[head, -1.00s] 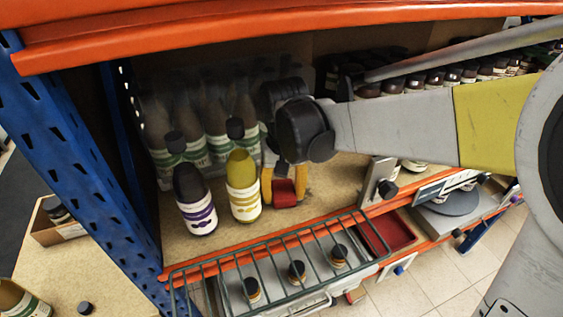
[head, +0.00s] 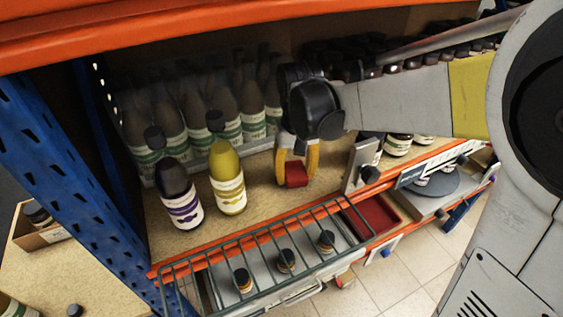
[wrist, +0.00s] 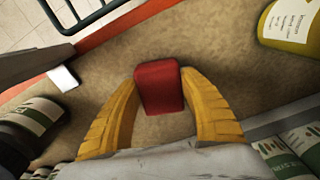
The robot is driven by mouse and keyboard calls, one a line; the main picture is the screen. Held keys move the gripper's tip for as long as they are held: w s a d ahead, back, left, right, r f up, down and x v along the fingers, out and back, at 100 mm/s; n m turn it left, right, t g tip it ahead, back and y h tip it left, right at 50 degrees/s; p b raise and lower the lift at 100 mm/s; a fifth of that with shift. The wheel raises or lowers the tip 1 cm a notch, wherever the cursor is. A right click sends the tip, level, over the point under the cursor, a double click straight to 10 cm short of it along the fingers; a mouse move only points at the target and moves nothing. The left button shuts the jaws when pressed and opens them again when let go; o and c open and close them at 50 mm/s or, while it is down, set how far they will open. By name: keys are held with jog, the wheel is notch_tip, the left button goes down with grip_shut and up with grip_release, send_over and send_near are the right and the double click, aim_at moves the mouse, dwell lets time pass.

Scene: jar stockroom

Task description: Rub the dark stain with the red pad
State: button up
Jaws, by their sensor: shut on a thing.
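The red pad (head: 296,174) is a small red block between the yellow fingers of my gripper (head: 297,168). In the wrist view the pad (wrist: 160,88) sits between both fingertips of my gripper (wrist: 160,92), which is shut on it. The pad is over the tan shelf board (head: 262,190), close to its surface; I cannot tell whether it touches. I cannot make out the dark stain for certain in either view; the pad and gripper may hide it.
A yellow bottle (head: 228,180) and a purple-labelled bottle (head: 180,193) stand left of my gripper. Several green-labelled bottles (head: 170,125) stand behind. A grey bracket with a black knob (head: 363,165) is to the right. A wire rack (head: 265,250) runs along the front edge.

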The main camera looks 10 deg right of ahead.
aim_at(268, 189)
jog(key=shift+d+r, duration=0.15)
jog(key=shift+s+a+f, duration=0.1)
jog(key=shift+s+a, duration=0.15)
jog(key=shift+a, duration=0.7)
jog(key=shift+s+a+f, duration=0.1)
jog(key=shift+s+a, duration=0.15)
jog(key=shift+a, duration=0.65)
jog(key=shift+s+a+r+p, duration=0.1)
jog(key=shift+s+a+p, duration=0.15)
jog(key=shift+a, duration=0.65)
jog(key=shift+s+a+p, duration=0.1)
jog(key=shift+s+a, duration=0.15)
jog(key=shift+a, duration=0.65)
notch_tip(268, 189, up, 6)
jog(key=p, duration=0.5)
jog(key=shift+r, duration=0.1)
